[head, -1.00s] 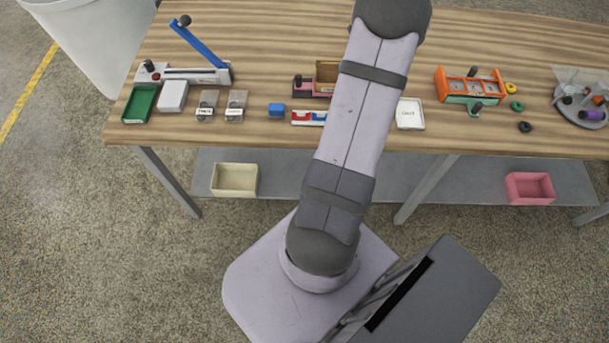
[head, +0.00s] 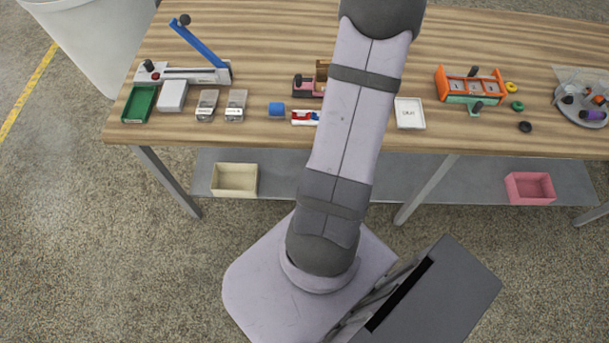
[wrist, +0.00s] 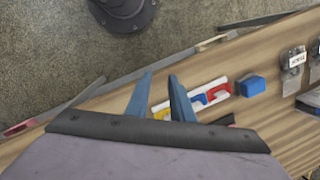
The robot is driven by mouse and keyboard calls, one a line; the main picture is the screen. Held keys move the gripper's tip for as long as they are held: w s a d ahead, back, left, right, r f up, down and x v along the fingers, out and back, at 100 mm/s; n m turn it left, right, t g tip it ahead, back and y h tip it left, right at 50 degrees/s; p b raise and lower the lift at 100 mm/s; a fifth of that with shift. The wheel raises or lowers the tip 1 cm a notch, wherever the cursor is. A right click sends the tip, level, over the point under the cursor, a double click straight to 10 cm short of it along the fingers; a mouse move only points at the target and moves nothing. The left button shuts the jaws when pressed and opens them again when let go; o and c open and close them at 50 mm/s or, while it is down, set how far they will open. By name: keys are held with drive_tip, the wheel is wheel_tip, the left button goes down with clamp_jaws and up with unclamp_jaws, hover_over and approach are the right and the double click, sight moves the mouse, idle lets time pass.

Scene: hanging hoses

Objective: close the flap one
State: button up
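My gripper (wrist: 160,76) shows in the wrist view with its two blue fingers apart and nothing between them. In the head view my own arm hides it. A narrow white holder (wrist: 204,97) with yellow, blue and red parts lies just right of the fingertips in the wrist view. In the head view the left end of this holder (head: 304,118) shows beside my arm, which covers the rest. Its coloured parts may be flaps. I cannot tell which one is flap one, or whether it stands open. No contact between fingers and holder is visible.
A blue block (head: 277,110) and two small clear labelled boxes (head: 221,105) lie left of the holder. A lever device (head: 190,75) with a raised blue arm stands further left. A white tray (head: 409,113) and an orange rack (head: 470,88) stand to the right.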

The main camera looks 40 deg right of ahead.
drive_tip(key=s+a+n+g+b, duration=0.2)
drive_tip(key=a+n, duration=0.5)
drive_tip(key=a, duration=1)
drive_tip(key=shift+s+n+g+h, duration=0.3)
drive_tip(key=shift+s+g, duration=0.1)
drive_tip(key=shift+s, duration=0.45)
drive_tip(key=shift+d+r, duration=0.1)
